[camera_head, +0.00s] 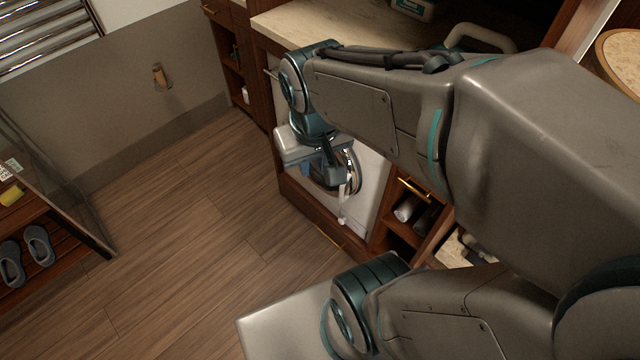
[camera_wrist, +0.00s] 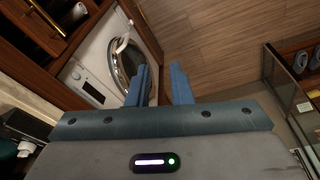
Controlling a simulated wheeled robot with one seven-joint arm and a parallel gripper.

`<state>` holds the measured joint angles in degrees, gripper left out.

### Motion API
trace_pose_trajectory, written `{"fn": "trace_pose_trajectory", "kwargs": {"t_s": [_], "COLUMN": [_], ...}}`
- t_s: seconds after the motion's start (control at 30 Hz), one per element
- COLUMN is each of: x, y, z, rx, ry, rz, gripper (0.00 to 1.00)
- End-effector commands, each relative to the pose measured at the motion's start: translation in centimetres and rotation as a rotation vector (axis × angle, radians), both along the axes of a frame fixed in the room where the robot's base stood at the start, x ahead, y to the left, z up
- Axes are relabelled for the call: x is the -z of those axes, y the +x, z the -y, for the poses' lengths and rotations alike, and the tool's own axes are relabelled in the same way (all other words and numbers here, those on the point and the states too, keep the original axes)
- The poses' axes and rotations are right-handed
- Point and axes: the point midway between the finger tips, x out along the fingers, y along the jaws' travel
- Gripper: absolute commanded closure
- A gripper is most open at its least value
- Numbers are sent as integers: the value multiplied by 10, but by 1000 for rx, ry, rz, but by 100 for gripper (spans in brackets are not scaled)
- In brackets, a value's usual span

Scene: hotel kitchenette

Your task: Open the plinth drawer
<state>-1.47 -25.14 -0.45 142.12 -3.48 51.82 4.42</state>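The plinth drawer (camera_head: 305,207) is the low brown wooden front under the white washing machine (camera_head: 367,190). The drawer looks shut. In the wrist view its brown strip (camera_wrist: 143,30) runs beside the washing machine (camera_wrist: 98,50), with no handle visible there. My gripper (camera_head: 328,178) is in front of the machine's round door, above the plinth. In the wrist view the two blue fingers of my gripper (camera_wrist: 160,85) are apart with nothing between them. My arm hides part of the machine.
Wooden floor (camera_head: 190,220) is clear in front of the cabinets. A shelf with grey slippers (camera_head: 38,245) and a glass panel stand at left. An open cubby with rolled items (camera_head: 406,208) is right of the machine. A counter (camera_head: 340,22) lies above.

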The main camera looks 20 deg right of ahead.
Motion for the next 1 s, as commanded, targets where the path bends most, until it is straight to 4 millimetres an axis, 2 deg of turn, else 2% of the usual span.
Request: {"fn": "trace_pose_trajectory", "kwargs": {"t_s": [0.03,0.27,0.5,0.77,1.0], "x": [20,94,177,274,374], "y": [5,37,73,112,145], "z": [2,26,46,60,67], "rx": [6,94,154,173,148], "ry": [-20,-182,-397,-657,-897], "rz": [-37,-201,-316,-359,-322], "gripper": [81,81,81,81,81]}}
